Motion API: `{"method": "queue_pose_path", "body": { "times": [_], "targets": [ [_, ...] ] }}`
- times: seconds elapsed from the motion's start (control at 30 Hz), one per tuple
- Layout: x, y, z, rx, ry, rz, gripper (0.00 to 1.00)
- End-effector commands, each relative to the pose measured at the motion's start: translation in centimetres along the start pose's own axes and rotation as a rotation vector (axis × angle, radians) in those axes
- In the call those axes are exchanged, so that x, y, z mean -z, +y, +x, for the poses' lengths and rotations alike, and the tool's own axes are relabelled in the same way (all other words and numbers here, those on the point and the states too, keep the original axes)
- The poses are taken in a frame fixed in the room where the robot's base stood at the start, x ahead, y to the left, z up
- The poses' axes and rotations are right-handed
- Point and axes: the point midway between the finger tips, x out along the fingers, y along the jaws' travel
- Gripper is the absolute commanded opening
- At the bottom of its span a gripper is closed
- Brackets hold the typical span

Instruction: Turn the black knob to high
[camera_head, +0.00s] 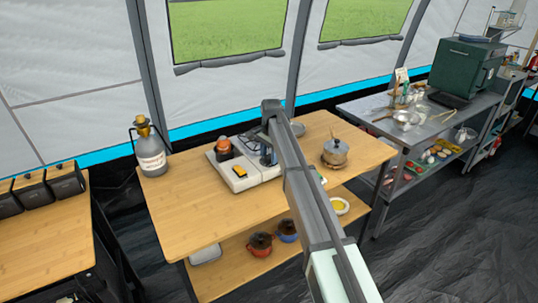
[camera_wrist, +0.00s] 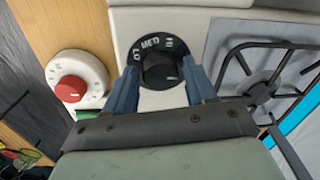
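The black knob (camera_wrist: 160,72) is on the pale front of the stove in the wrist view. A dark dial around it is marked LO, MED and HI; I cannot tell which mark the knob points to. My gripper (camera_wrist: 160,75) is open, with one blue finger on each side of the knob. A gap shows on the left, and the right finger is close to the knob; contact is unclear. In the head view my gripper (camera_head: 267,152) is over the white stove (camera_head: 228,182), and my arm hides part of the stove and the knob.
A white dial with a red centre (camera_wrist: 71,88) is left of the knob, and a dark burner grate (camera_wrist: 260,90) is right.

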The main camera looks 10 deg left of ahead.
Motion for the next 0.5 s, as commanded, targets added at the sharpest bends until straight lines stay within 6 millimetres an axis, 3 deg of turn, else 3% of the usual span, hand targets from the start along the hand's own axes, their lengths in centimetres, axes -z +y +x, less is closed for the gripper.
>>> {"method": "queue_pose_path", "body": {
  "times": [0.07,0.4,0.5],
  "targets": [
    [0.00,0.00,-0.01,0.000,0.000,0.000,0.47],
    [0.00,-0.01,-0.02,0.000,0.000,0.000,0.15],
    [0.00,-0.02,-0.02,0.001,0.000,-0.001,0.13]
  ]
}}
